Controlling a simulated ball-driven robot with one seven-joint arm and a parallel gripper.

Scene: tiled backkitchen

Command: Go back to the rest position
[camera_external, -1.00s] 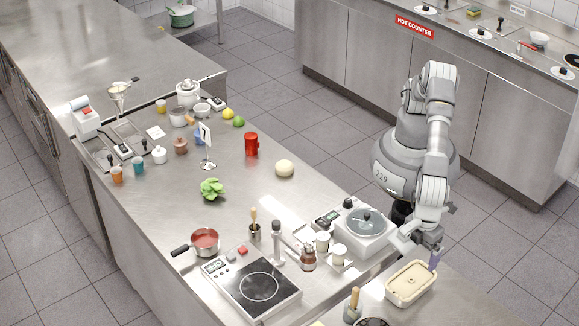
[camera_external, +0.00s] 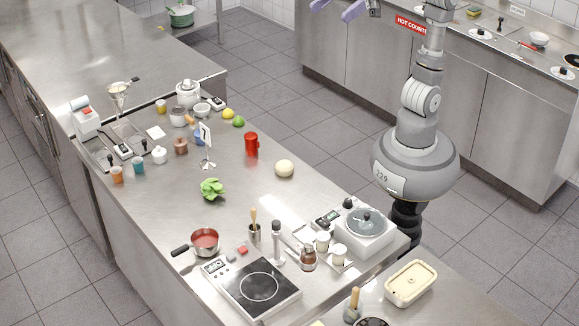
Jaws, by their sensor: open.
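My arm rises almost straight up from my round base in the external view, at the right, beyond the steel counter (camera_external: 235,215). My gripper (camera_external: 338,8) is at the top edge of the picture, high above the floor and well clear of the counter. Its two purple fingers stand apart with nothing seen between them. Part of the gripper and the top of the arm are cut off by the picture's edge.
A cream rectangular tub (camera_external: 411,283) stands on the near right counter. A round-lidded appliance (camera_external: 365,222) sits at the counter end near my base. A red pot (camera_external: 205,241), a hob (camera_external: 260,286) and a red canister (camera_external: 251,144) stand further left. Floor lies open around my base.

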